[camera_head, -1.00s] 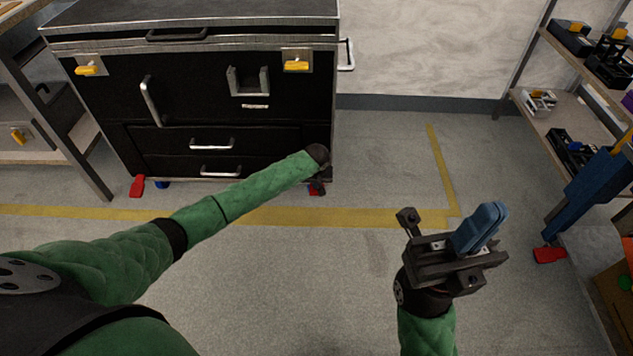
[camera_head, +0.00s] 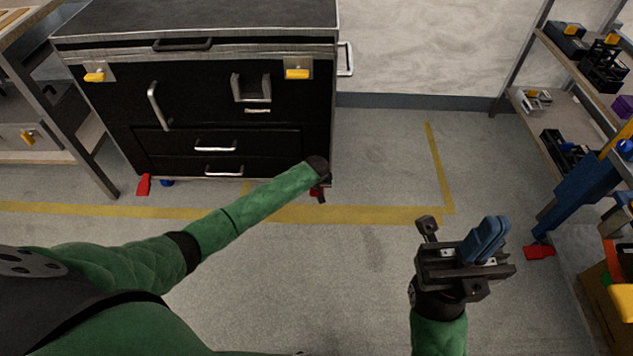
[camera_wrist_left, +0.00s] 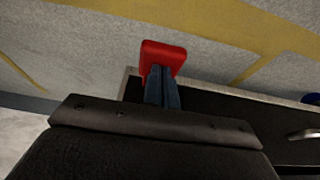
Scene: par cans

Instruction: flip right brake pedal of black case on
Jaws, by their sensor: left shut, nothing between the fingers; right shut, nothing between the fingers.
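The black case (camera_head: 200,105) stands at the back left on casters. Its right brake pedal (camera_head: 315,192) is a small red tab at the lower right corner, mostly hidden behind my left wrist. The pedal shows clearly in the left wrist view (camera_wrist_left: 164,56), just beyond the fingertips. My left gripper (camera_head: 321,196) is shut and empty; its blue fingers (camera_wrist_left: 162,86) overlap the pedal's lower edge in the picture. I cannot tell whether they touch it. My right gripper (camera_head: 487,240) is shut and empty, over open floor far to the right of the case.
The case's left red pedal (camera_head: 143,184) is at its lower left corner. A workbench leg (camera_head: 85,165) stands left of the case. A shelf unit (camera_head: 575,190) with parts and another red pedal (camera_head: 539,252) is on the right. The floor between is clear.

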